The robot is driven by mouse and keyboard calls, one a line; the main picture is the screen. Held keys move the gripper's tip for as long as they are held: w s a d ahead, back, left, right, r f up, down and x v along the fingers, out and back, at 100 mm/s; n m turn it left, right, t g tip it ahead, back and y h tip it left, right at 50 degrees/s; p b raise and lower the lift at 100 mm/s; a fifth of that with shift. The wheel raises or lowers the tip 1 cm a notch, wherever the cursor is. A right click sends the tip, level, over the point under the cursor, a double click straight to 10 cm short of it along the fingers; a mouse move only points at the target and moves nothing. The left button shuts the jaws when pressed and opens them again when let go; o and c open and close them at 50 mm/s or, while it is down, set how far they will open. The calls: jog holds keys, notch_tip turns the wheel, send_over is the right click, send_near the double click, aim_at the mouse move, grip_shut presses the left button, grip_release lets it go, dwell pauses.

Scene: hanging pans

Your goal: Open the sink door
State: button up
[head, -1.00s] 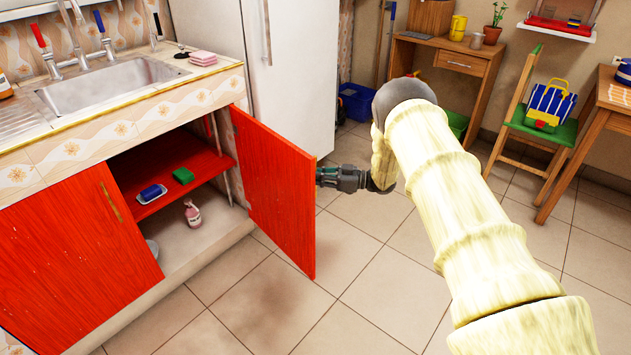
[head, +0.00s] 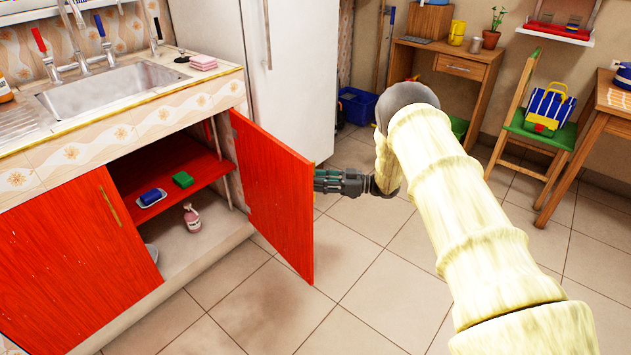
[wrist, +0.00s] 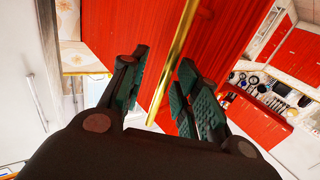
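The red sink door (head: 275,195) stands swung wide open on the right of the sink cabinet in the head view. My gripper (head: 325,181) is at the outer face of this door, near its free edge; the door hides part of the fingertips. In the wrist view my gripper (wrist: 160,85) is open, with its green-padded fingers apart. A gold handle bar (wrist: 176,55) on the red door (wrist: 115,30) runs between the fingers, with a visible gap on both sides. Whether either finger touches the bar cannot be told.
Inside the cabinet, a red shelf (head: 207,172) holds a green sponge (head: 183,180) and a blue item (head: 151,196); a pink bottle (head: 192,218) stands below. The white fridge (head: 290,70) is behind the door. Tiled floor (head: 365,285) in front is clear.

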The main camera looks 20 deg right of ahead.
jog(key=v, duration=1)
jog(key=shift+d, duration=0.2)
jog(key=shift+s, duration=0.1)
jog(key=shift+f, duration=0.1)
